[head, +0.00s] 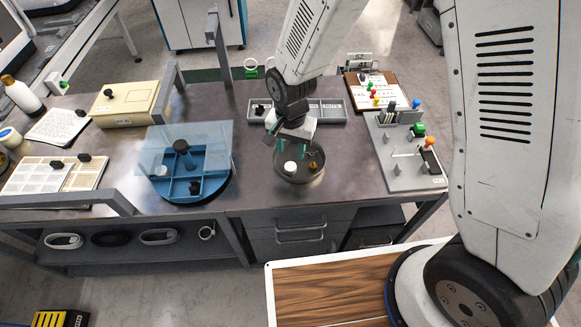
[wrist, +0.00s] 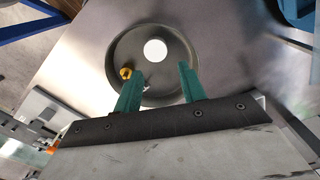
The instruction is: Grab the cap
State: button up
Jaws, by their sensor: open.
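A round metal dish (head: 301,180) stands near the front edge of the bench. In it lies a white round piece (head: 290,167) that looks like a cap; I cannot be sure of this. In the wrist view, the white piece (wrist: 155,50) lies inside the dish (wrist: 188,48), beyond my fingertips and between their lines. A small brass-yellow part (wrist: 126,73) lies near the left finger. My gripper (head: 289,152) is over the dish, its teal fingers apart. In the wrist view, my gripper (wrist: 158,75) is open with nothing held between the fingers.
A blue divided tray (head: 190,190) with a clear panel stands left of the dish. A grey compartment strip (head: 333,110) lies behind it. A grey fixture board (head: 405,165) with knobs stands to the right. Bare bench lies between the dish and the board.

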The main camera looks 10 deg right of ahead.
aim_at(291, 165)
jog(key=f, duration=0.2)
jog(key=s+f, duration=0.1)
jog(key=f, duration=0.2)
jog(key=shift+f, duration=0.1)
jog(key=c, duration=0.7)
jog(key=shift+r, duration=0.2)
